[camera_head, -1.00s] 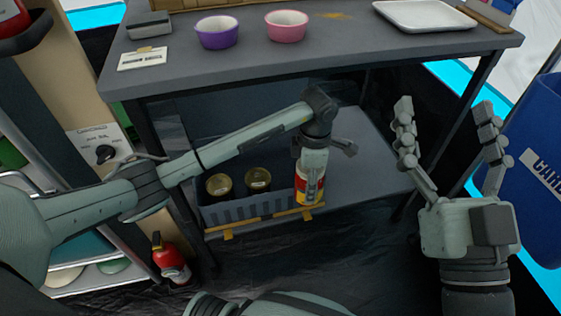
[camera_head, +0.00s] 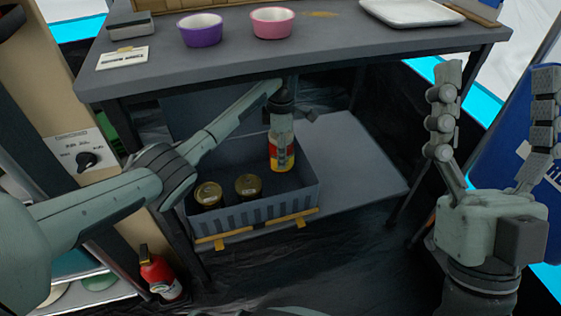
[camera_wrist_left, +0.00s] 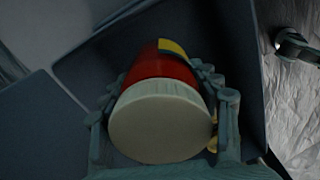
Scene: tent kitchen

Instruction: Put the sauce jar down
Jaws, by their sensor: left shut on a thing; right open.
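The sauce jar (camera_head: 274,162), with a red and yellow label, is upright over the back right part of the blue-grey crate (camera_head: 265,211). Its pale lid faces the camera in the left wrist view (camera_wrist_left: 158,122). My left gripper (camera_head: 281,143) is shut around the jar from above, with a finger on each side in the wrist view. The jar's lower end is low inside the crate's outline; I cannot tell if it touches the crate floor. My right gripper (camera_head: 495,85) is open and empty, raised at the right.
Two gold-lidded jars (camera_head: 209,194) (camera_head: 248,186) stand at the crate's front left. The crate is on a low shelf (camera_head: 365,160) under the table (camera_head: 330,48), bare to the right. A purple bowl (camera_head: 200,33) and pink bowl (camera_head: 272,26) stand above. A fire extinguisher (camera_head: 160,276) is lower left.

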